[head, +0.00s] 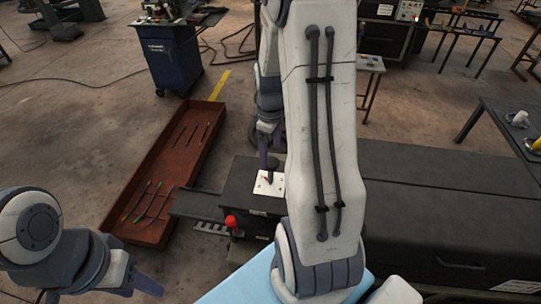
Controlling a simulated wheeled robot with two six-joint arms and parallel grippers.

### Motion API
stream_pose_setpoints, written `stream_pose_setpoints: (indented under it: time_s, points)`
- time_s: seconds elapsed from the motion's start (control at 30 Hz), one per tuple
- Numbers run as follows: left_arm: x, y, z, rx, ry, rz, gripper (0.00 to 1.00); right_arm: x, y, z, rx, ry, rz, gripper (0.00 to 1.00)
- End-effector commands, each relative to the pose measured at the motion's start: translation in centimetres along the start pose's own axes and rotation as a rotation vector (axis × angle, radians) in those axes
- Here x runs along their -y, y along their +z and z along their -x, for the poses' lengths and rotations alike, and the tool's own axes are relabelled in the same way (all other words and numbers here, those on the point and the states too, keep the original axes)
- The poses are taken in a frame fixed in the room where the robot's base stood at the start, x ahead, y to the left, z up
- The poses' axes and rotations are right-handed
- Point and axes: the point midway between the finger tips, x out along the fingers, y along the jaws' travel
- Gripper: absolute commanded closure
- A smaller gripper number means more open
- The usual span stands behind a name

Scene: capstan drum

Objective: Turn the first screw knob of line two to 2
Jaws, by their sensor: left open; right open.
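A dark machine (240,189) stands in the middle, with a small white panel (268,199) on top. Tiny marks show on the panel, too small to tell as knobs or numbers. My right arm rises in front and hides part of the machine. My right gripper (268,163) points down at the panel's upper edge, open; I cannot tell whether it touches anything. My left gripper (148,286) is open and empty at the lower left, well away from the panel.
A red-ball lever (231,221) sticks out at the machine's front. A long rust-red tray (150,200) with thin rods lies on the floor to the left. A blue cabinet (172,65) stands behind it. A dark table (515,125) is at the right.

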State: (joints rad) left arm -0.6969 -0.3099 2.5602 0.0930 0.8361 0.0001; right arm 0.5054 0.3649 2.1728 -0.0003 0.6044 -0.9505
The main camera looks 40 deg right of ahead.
Motion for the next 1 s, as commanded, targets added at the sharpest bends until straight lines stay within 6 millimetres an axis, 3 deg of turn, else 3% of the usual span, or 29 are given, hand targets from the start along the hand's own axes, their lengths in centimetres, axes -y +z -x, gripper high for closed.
stream_pose_setpoints:
  time_s: [0.2, 0.57, 0.6, 0.63, 0.8, 0.83, 1.0]
  points:
    - [-0.1, 0.0, 0.7, 0.0, 0.0, -0.001, 0.5, 0.1, 0.0, -2.9, 0.002, -0.002, 0.0, 0.06]
    - [-0.1, 0.0, 0.7, 0.0, 0.0, -0.001, 0.5, 0.0, 0.0, -3.6, -0.001, 0.001, 0.0, 0.06]
    - [-0.1, 0.0, 0.7, 0.0, 0.0, -0.001, 0.5, 0.1, 0.0, -3.6, -0.001, 0.001, 0.0, 0.1]
    - [-0.1, 0.0, 0.7, 0.0, 0.0, -0.001, 0.5, 0.1, 0.0, -3.6, -0.001, 0.001, 0.0, 0.22]
    - [-0.1, 0.0, 0.7, 0.0, 0.0, -0.001, 0.5, 0.1, 0.0, -3.6, 0.0, 0.0, 0.0, 0.87]
    - [-0.1, 0.0, 0.7, 0.0, 0.0, -0.001, 0.5, 0.1, 0.0, -3.6, 0.0, 0.0, 0.0, 0.92]
    - [-0.1, 0.0, 0.7, 0.0, 0.0, -0.001, 0.5, 0.1, 0.0, -3.6, 0.0, 0.0, -0.009, 0.92]
